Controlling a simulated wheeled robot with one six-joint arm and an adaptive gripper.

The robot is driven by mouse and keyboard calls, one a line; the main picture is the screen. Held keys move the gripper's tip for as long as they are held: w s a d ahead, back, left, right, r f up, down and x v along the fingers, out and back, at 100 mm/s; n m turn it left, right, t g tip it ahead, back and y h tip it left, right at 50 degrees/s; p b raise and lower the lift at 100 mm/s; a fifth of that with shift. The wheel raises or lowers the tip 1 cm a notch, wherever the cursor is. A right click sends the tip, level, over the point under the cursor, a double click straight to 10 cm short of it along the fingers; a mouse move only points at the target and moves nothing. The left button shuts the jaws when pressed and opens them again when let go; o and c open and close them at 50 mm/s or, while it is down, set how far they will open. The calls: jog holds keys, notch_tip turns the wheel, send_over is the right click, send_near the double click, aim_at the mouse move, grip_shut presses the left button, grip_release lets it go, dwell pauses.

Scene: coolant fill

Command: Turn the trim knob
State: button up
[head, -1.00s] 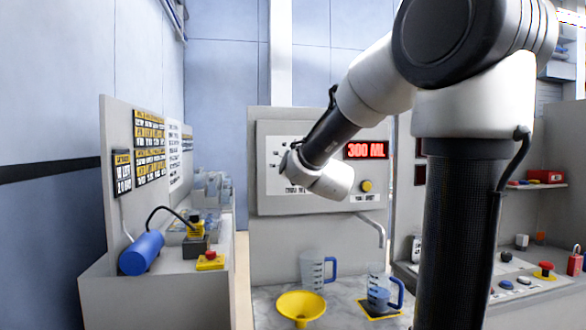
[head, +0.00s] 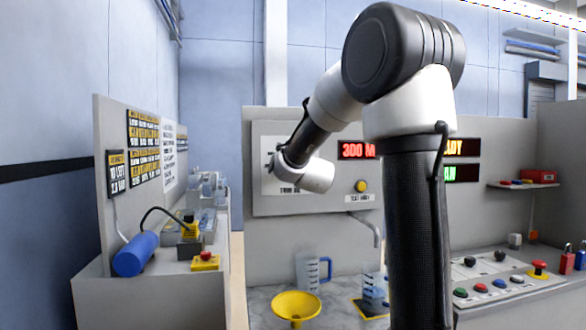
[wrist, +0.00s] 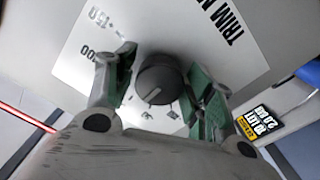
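The trim knob (wrist: 158,80) is a dark round knob with a light pointer line, on a white scale plate (wrist: 75,70) marked with numbers and the word TRIM. In the wrist view my gripper (wrist: 161,73) is open, with one green-padded finger on each side of the knob. A gap shows between the knob and each finger. In the head view the plate (head: 268,160) is partly covered by my wrist, which hides the knob and my fingers. The red display (head: 357,150) on the same panel reads 300 M, its end covered by my arm.
A yellow button (head: 361,186) sits right of the plate. Below are a spout (head: 374,230), a yellow funnel (head: 297,306), a clear jug (head: 309,270) and another jug (head: 374,288). A blue cylinder (head: 136,254) lies at left; a control desk (head: 510,275) with buttons stands right.

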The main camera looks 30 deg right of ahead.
jog(key=c, duration=0.6)
jog(key=shift+m, duration=0.4)
jog(key=m, duration=1.1)
dwell(0.3)
jog(key=o, duration=1.1)
jog(key=shift+c, duration=0.2)
